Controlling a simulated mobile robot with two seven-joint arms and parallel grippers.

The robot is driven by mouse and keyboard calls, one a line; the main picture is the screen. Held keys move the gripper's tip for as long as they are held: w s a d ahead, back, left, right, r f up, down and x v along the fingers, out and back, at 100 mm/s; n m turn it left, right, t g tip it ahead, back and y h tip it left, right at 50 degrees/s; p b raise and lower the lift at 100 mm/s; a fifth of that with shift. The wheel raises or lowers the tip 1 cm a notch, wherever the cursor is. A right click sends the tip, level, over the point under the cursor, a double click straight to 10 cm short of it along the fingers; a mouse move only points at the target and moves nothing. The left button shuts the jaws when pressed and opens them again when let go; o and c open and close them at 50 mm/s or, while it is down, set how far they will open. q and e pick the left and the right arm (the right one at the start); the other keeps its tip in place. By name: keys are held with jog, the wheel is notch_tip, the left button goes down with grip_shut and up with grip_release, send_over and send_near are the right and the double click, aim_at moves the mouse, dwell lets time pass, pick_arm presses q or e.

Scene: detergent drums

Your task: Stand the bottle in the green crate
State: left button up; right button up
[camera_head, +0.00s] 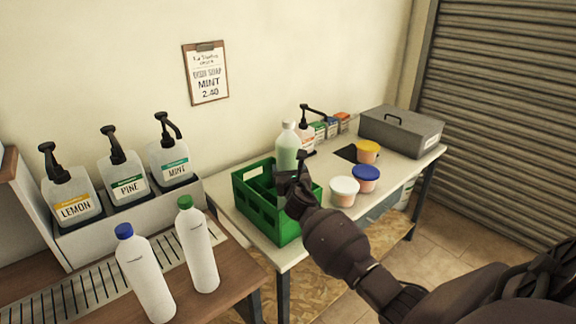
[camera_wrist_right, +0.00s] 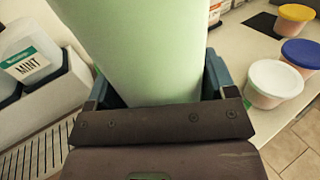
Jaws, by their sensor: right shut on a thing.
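The bottle (camera_head: 287,148), pale green with a white cap, stands upright over the green crate (camera_head: 285,225) on the white table. My right gripper (camera_head: 291,178) is shut on the bottle and hides its lower part in the head view. I cannot tell whether the base touches the crate floor. In the right wrist view the bottle (camera_wrist_right: 145,50) fills the middle, between the blue fingers of my right gripper (camera_wrist_right: 160,85). The crate does not show clearly there. My left gripper is not in view.
Tubs with white (camera_head: 344,189), blue (camera_head: 366,177) and orange (camera_head: 368,150) lids stand right of the crate. A pump bottle (camera_head: 306,133) and a grey box (camera_head: 401,131) are behind. White bottles with blue (camera_head: 147,279) and green (camera_head: 199,250) caps stand front left, near labelled pump dispensers (camera_head: 126,180).

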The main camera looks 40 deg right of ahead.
jog(key=shift+r, duration=0.35)
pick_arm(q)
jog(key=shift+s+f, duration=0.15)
pick_arm(e)
jog(key=shift+f, duration=0.25)
jog(key=o, duration=1.6)
jog(key=shift+f, duration=0.1)
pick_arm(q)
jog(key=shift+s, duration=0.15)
pick_arm(e)
jog(key=shift+o, duration=0.8)
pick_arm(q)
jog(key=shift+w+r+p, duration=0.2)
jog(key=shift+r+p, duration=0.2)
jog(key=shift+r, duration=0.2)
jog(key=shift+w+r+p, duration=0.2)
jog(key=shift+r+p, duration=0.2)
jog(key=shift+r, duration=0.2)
pick_arm(e)
jog(key=v, duration=1.2)
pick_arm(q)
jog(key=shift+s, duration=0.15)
pick_arm(e)
jog(key=shift+a, duration=0.15)
